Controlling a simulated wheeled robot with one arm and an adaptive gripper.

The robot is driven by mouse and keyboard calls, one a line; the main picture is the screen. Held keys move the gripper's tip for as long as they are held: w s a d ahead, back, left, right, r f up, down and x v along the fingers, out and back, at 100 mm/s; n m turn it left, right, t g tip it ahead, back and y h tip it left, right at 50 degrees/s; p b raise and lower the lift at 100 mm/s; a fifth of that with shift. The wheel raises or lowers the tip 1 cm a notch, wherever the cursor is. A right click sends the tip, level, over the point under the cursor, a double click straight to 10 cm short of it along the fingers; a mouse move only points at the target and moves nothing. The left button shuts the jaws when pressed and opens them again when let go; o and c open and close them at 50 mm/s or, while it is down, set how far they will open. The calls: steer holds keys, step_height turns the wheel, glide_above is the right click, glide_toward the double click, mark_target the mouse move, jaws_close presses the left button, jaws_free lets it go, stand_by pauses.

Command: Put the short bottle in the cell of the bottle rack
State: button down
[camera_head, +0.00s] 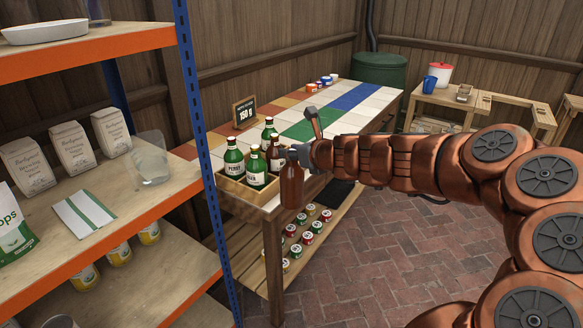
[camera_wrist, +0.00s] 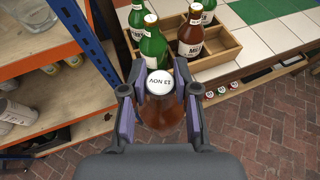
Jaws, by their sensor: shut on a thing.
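My gripper (camera_head: 302,152) is shut on a short brown bottle (camera_head: 291,187) and holds it upright in front of the near end of the tiled table. In the wrist view the gripper (camera_wrist: 161,92) grips the bottle (camera_wrist: 165,113) below its white cap, which reads "13 NOV". The wooden bottle rack (camera_head: 233,186) stands on the table just left of and behind the held bottle. It holds several green and brown bottles. In the wrist view the rack (camera_wrist: 216,58) lies beyond the gripper, with empty cells showing at its right. The bottle is outside the rack.
A shelf unit with a blue post (camera_head: 200,120) and orange edges stands close at left, with bags and a glass jar (camera_head: 149,158). A small black sign (camera_head: 245,112) stands behind the rack. Cans (camera_head: 307,238) sit on the table's lower shelf. The brick floor at right is clear.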

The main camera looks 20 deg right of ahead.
steer(key=shift+s+d+r+n+y, duration=0.15)
steer(key=shift+s+d+n+y, duration=0.2)
steer(key=shift+d, duration=0.4)
steer(key=s+d+r+n+g+y, duration=0.1)
steer(key=d+r+n+y, duration=0.1)
steer(key=d, duration=0.3)
steer(key=s+d+r+n+g+y, duration=0.2)
steer(key=d+n+y, duration=0.1)
steer(key=d, duration=0.2)
steer(key=shift+r, duration=0.25)
steer(key=shift+s+d+y, duration=0.1)
steer(key=shift+d+y, duration=0.05)
steer(key=shift+y, duration=0.1)
